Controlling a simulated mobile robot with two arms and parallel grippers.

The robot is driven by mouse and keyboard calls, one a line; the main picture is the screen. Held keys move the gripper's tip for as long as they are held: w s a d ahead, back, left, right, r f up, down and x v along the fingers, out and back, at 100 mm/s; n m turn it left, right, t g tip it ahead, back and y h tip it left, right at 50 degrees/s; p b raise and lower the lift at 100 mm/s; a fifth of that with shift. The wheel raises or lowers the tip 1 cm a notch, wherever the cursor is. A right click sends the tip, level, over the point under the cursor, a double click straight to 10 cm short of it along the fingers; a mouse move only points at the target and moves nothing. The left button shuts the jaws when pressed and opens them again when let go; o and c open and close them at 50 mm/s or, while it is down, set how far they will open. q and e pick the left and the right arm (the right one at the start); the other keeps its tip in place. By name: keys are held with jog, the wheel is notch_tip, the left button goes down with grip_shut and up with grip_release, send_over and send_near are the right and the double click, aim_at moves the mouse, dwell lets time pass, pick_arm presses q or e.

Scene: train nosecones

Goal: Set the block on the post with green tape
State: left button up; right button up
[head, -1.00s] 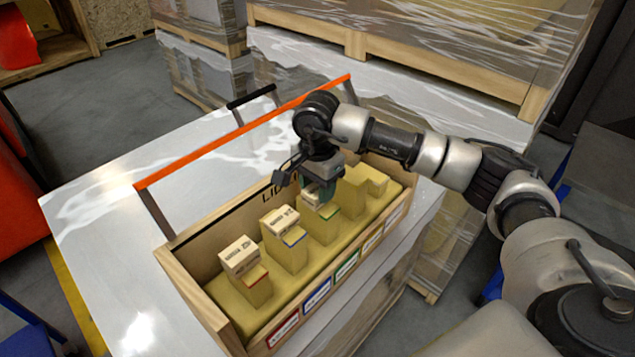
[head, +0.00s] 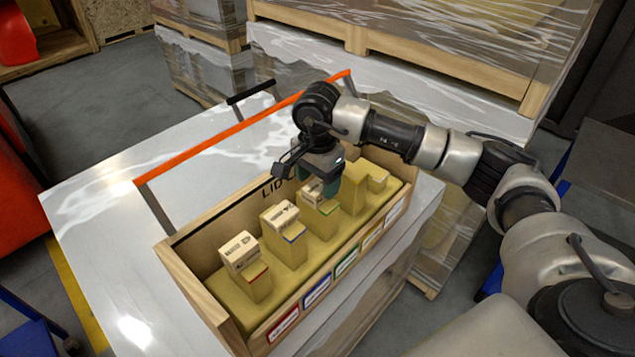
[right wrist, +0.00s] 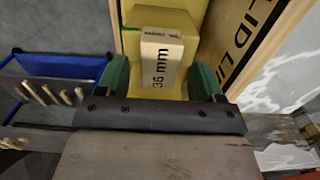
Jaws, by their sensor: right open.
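A pale wooden block (head: 309,192) sits on the yellow post with green tape (head: 321,222), third from the left in the wooden box. My left gripper is not in view.
The wooden box (head: 187,293) holds more posts: the red-tape and blue-tape posts carry blocks (head: 239,251) (head: 280,217), and a bare stepped post (head: 355,188) stands right. An orange-topped rail (head: 240,127) runs behind the box. White wrapped surface (head: 100,230) lies left.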

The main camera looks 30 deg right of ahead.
aim_at(317, 186)
notch_tip(317, 186, up, 11)
jog(key=b, duration=0.2)
dwell(0.6)
